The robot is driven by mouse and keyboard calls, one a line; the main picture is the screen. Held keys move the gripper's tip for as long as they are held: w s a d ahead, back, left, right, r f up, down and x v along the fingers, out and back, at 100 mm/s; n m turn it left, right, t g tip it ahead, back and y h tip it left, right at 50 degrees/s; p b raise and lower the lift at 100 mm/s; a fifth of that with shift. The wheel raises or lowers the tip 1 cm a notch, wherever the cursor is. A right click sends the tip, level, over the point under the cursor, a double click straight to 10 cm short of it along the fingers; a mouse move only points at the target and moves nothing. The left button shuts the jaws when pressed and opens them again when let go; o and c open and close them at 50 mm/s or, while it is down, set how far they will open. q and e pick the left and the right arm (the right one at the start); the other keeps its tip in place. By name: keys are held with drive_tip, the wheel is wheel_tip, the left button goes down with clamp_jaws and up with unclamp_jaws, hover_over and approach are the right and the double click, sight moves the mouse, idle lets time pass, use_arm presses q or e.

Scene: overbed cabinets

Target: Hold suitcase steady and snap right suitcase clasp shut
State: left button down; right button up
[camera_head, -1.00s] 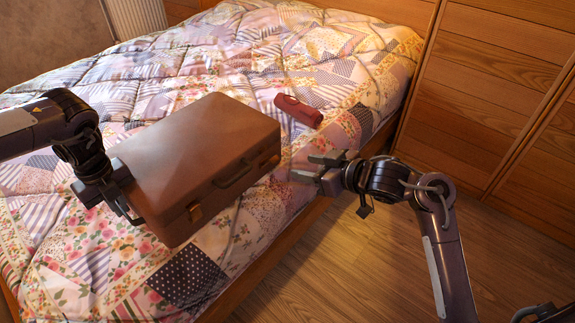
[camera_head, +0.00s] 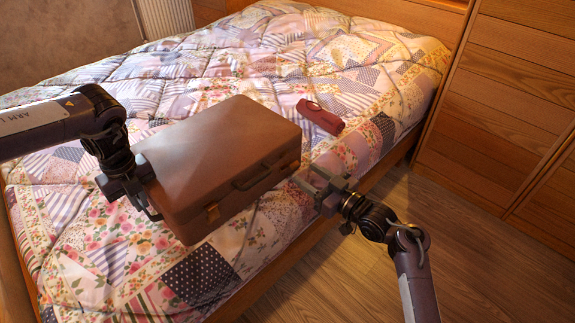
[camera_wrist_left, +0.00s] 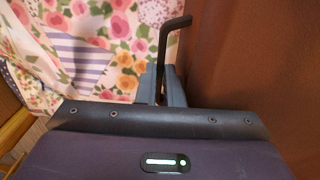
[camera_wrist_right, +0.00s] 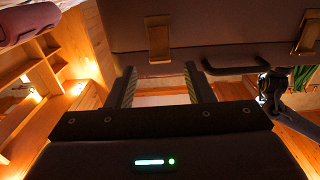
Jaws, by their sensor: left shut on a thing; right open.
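The brown suitcase (camera_head: 215,150) lies shut on the bed, its front with handle (camera_head: 262,174) facing right and near. Its left brass clasp (camera_head: 213,212) shows on that front. In the right wrist view the right clasp (camera_wrist_right: 158,42) lies ahead, between the finger lines; whether it is latched I cannot tell. My left gripper (camera_head: 150,205) is at the suitcase's left side, shut on a dark bent bar (camera_wrist_left: 165,45) beside the brown wall. My right gripper (camera_head: 318,182) is open and empty, just off the front's right end, apart from the clasp.
A dark red rolled item (camera_head: 320,116) lies on the patchwork quilt (camera_head: 270,65) behind the suitcase's right end. The bed's wooden side rail (camera_head: 265,282) runs below my right gripper. Wooden cabinets (camera_head: 500,110) stand at the right. The floor (camera_head: 480,270) at lower right is clear.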

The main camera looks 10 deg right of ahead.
sight(295, 165)
drive_tip(key=x, duration=0.6)
drive_tip(key=shift+c, duration=0.5)
drive_tip(key=c, duration=0.9)
drive_tip(key=shift+w+a+r+g+h, duration=0.1)
drive_tip(key=shift+w+r+g+h, duration=0.1)
drive_tip(key=shift+g+h, duration=0.4)
drive_tip(key=o, duration=1)
drive_tip(key=v, duration=1.2)
